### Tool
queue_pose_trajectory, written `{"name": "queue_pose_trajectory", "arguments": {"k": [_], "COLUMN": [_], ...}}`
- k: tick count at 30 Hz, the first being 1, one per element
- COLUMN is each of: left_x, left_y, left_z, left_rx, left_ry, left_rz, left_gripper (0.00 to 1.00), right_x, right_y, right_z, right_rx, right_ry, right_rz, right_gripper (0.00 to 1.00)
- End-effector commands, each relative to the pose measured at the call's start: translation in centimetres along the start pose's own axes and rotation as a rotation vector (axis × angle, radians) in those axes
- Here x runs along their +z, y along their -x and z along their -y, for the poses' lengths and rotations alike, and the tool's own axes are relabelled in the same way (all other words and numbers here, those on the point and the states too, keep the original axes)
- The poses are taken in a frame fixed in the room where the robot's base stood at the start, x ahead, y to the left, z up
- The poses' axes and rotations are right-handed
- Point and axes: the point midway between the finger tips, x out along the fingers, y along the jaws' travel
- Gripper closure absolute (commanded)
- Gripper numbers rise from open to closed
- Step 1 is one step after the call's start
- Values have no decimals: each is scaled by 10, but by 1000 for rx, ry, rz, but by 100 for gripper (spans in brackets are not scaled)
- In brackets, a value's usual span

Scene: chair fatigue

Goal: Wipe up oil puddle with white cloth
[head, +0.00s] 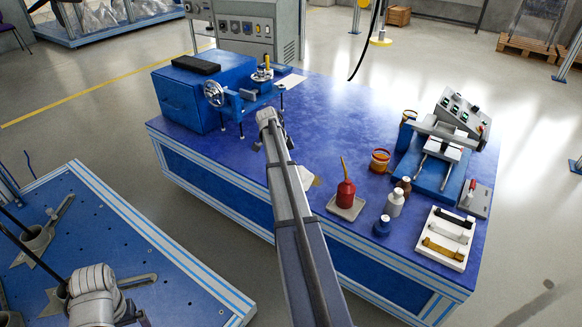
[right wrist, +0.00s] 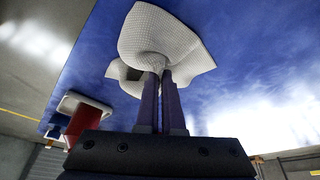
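The white cloth (right wrist: 160,45) fills the upper middle of the right wrist view, bunched where it is held, with loose flaps spreading out. My right gripper (right wrist: 160,78) is shut on it. In the head view my right arm reaches over the blue table and hides that gripper; a small pale patch beside the arm looks like the cloth (head: 308,180). I cannot tell whether the cloth touches the tabletop. No oil puddle can be made out clearly on the table. What looks like my left arm (head: 95,285) is at the lower left; its fingers are unclear.
The middle back of the table is clear.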

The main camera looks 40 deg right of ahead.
Motion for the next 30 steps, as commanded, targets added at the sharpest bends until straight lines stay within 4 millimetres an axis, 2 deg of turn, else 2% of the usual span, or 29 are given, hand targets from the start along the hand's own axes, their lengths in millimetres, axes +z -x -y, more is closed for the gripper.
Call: {"name": "queue_pose_trajectory", "arguments": {"k": [2, 25, 30], "left_x": [0, 0, 0], "left_y": [0, 0, 0], "left_z": [0, 0, 0], "left_rx": [0, 0, 0], "left_ry": [0, 0, 0], "left_rz": [0, 0, 0], "left_gripper": [0, 0, 0], "right_x": [0, 0, 0], "right_y": [0, 0, 0], "right_z": [0, 0, 0], "right_rx": [0, 0, 0], "right_ry": [0, 0, 0], "right_rz": [0, 0, 0], "right_gripper": [88, 1, 0]}}
